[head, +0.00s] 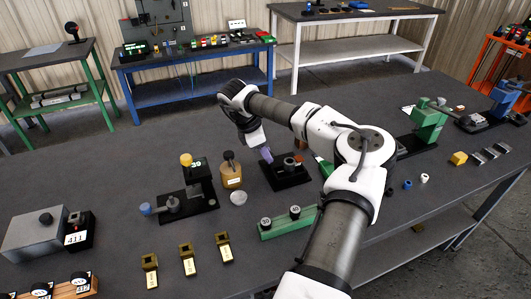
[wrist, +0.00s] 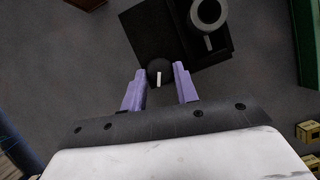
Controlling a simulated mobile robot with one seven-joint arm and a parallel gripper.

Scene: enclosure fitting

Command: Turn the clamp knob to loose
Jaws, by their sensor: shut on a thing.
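The clamp knob (wrist: 155,67) is a small round black knob with a white pointer line, at the edge of a black fixture (wrist: 148,27). In the wrist view, the purple fingers of my gripper (wrist: 161,73) stand on either side of the knob, and my gripper is shut on it. The white line points toward my gripper's body. In the head view, my gripper (head: 266,155) reaches down to the left end of the fixture (head: 287,181), and the knob is hidden there. A grey ring-shaped part (wrist: 209,13) sits on the fixture beyond the knob.
A brown bottle (head: 232,178) and a fixture with a yellow knob (head: 186,160) stand left of my gripper. A green block with dark knobs (head: 288,223) lies in front. A green press (head: 429,120) stands to the right. Bare table shows behind the fixture.

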